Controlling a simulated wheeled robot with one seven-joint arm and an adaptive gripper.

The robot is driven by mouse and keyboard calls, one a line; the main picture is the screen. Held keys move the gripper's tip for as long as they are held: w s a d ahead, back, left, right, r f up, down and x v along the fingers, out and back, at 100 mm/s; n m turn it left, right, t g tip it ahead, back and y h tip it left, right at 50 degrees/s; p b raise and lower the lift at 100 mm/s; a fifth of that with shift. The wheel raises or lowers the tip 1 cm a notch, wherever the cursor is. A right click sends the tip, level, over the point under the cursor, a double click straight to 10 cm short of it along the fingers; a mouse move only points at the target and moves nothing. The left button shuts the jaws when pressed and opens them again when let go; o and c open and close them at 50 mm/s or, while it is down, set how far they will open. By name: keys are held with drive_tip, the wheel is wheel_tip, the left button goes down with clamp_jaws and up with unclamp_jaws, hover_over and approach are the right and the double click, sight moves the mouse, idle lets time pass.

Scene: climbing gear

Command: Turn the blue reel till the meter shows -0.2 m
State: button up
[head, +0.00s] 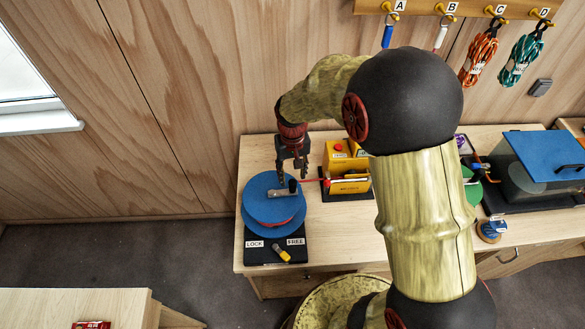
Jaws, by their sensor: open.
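The blue reel (262,208) lies flat on a black base (268,249) at the left end of the workbench. A small crank arm with a dark upright knob (292,185) sits on its top. Red line shows under the reel's top disc. A yellow lever (282,253) is at the base's front between the LOCK and FREE labels. The yellow meter box (346,167) stands right of the reel, with red line running to it; its reading is too small to tell. My gripper (292,172) is open, pointing down just above or around the knob; I cannot tell which.
My arm hides the middle of the workbench (312,232). A blue-lidded box (540,155) stands at the right. A hook rail (470,10) on the wall holds several items, including orange and teal rope bundles. Another wooden surface (60,310) is at lower left.

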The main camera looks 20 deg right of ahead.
sight(292, 181)
drive_tip(key=shift+f, duration=2.25)
drive_tip(key=c, duration=0.3)
clamp_jaws()
drive_tip(key=shift+w, duration=1.45)
